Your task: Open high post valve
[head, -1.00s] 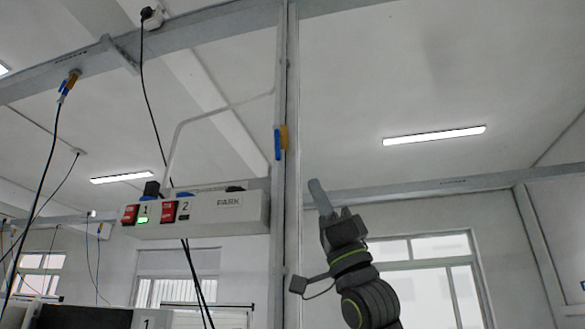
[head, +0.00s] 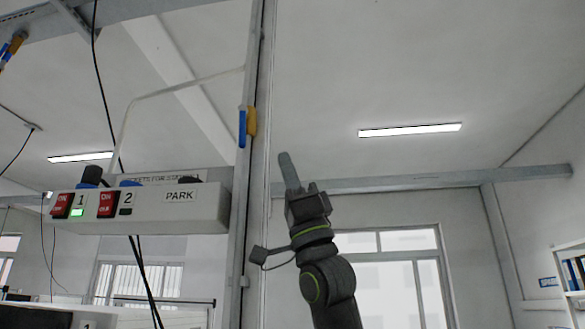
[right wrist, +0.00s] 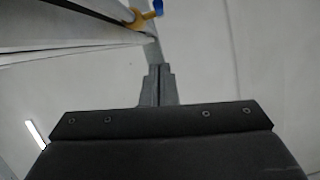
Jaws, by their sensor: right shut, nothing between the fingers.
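The high post valve has a yellow body (head: 251,121) and a blue handle (head: 242,128), mounted high on the grey vertical post (head: 240,190). The blue handle hangs down along the post. My right gripper (head: 285,158) is raised to the right of the post, a little lower than the valve, shut and empty, with clear space between them in the picture. In the right wrist view the shut fingers (right wrist: 157,75) point toward the post, and the valve's yellow body (right wrist: 140,18) and blue handle (right wrist: 158,7) show beyond them at the top. My left gripper is out of view.
A white switch box (head: 190,205) marked PARK, with red switches and a lit green lamp, sits left of the post. Dark cables hang from it. Another yellow-and-blue valve (head: 12,48) shows at the upper left. The space right of the post is open.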

